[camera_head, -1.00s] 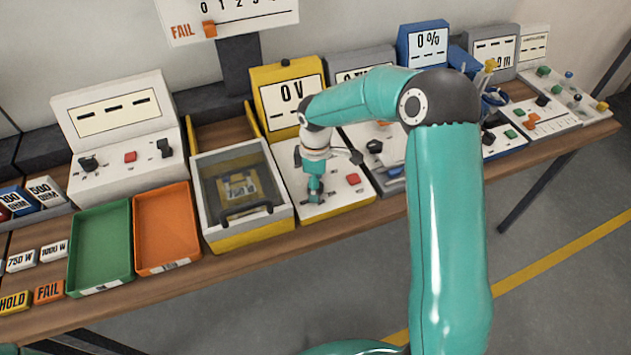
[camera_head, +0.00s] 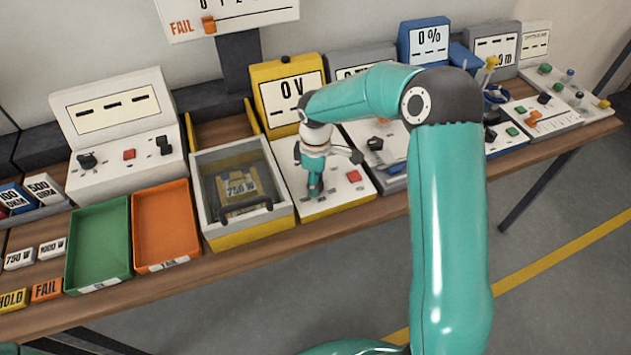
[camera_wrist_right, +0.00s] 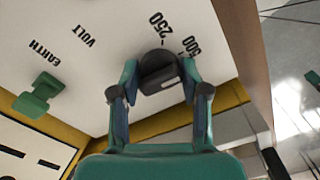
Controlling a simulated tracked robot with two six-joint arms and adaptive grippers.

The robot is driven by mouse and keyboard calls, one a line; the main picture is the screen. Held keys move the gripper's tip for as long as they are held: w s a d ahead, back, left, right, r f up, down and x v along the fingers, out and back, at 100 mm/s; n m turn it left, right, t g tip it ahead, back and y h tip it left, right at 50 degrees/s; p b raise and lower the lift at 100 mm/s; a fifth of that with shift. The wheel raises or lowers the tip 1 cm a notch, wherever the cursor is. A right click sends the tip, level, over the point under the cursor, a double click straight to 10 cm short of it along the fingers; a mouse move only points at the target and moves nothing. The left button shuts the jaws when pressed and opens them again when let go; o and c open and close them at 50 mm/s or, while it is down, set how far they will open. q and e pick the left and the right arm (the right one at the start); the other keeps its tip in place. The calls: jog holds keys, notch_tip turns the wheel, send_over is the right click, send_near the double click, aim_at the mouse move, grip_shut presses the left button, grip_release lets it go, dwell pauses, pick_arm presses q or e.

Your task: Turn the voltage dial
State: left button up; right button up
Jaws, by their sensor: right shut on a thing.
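The black voltage dial (camera_wrist_right: 160,70) sits on a white panel beside the printed 250 and 500 marks in the right wrist view. My right gripper (camera_wrist_right: 158,82) has a finger on each side of the dial and is shut on it. In the head view my right gripper (camera_head: 314,190) points down at the white panel (camera_head: 335,203) and hides the dial. The yellow-framed display (camera_head: 291,92) behind it reads 0 V. My left gripper is out of view.
A green knob (camera_wrist_right: 38,95) marked EARTH and a red button (camera_head: 353,176) are on the same panel. Left of it stand a clear-topped yellow box (camera_head: 250,236), an orange tray (camera_head: 166,228) and a green tray (camera_head: 99,240). More instruments stand to the right.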

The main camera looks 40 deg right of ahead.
jog(key=shift+f+m+b, duration=0.15)
jog(key=shift+m+b, duration=0.7)
jog(key=shift+m, duration=0.25)
jog(key=m+b, duration=0.1)
jog(key=m, duration=0.1)
jog(key=shift+m+b, duration=0.3)
jog(key=shift+b, duration=0.1)
jog(key=shift+r+m+b, duration=0.2)
jog(key=shift+m+b, duration=0.75)
jog(key=shift+m, duration=1.15)
jog(key=o, duration=1.1)
notch_tip(320, 180, up, 12)
